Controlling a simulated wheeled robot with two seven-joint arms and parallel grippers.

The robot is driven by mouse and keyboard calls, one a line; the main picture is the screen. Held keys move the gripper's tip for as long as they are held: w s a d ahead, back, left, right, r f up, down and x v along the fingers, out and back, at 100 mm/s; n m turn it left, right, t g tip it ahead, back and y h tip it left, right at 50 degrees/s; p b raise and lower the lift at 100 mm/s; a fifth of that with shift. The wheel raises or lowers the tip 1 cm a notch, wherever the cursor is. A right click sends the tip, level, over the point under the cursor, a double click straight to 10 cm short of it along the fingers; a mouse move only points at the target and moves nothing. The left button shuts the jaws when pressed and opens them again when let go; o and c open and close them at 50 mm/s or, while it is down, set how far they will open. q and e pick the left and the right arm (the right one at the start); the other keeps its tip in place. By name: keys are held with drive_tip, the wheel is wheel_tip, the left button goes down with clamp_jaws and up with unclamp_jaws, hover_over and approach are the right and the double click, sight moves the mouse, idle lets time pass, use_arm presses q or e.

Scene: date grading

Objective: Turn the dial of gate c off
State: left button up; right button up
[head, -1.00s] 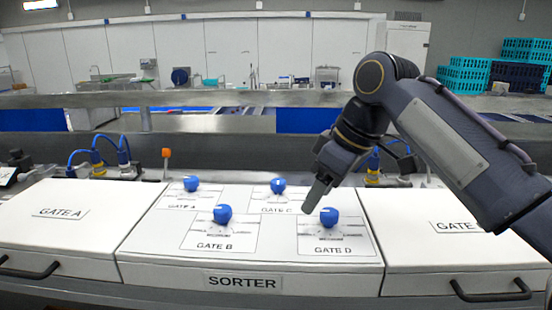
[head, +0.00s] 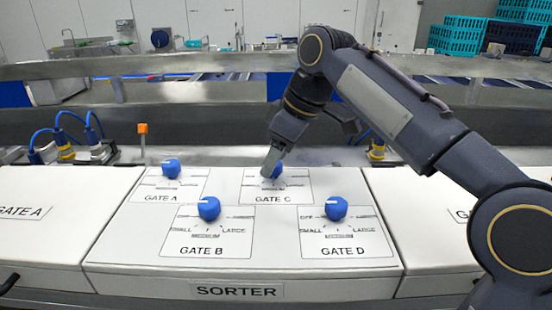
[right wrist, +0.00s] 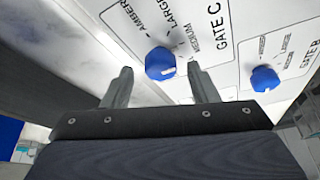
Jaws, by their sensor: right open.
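The blue dial of gate C (head: 278,171) is on the back right panel of the white sorter box, partly hidden behind my right gripper in the head view. The dial (right wrist: 160,63) shows clearly in the right wrist view, with a white mark on its lower right side. The exact setting it points to I cannot tell. My right gripper (head: 270,161) is open at the dial. In the right wrist view its two fingertips (right wrist: 160,71) lie left and right of the dial; contact is not clear. My left gripper is not in view.
Dials of gate A (head: 171,168), gate B (head: 209,208) and gate D (head: 336,208) stand close by on the sorter top (head: 270,268). An orange-tipped post (head: 142,129) and a metal rail (head: 190,68) are behind. The space above the front panels is free.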

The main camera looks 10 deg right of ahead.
drive_tip(key=shift+a+f, duration=0.1)
drive_tip(key=shift+f, duration=0.15)
drive_tip(key=c, duration=1)
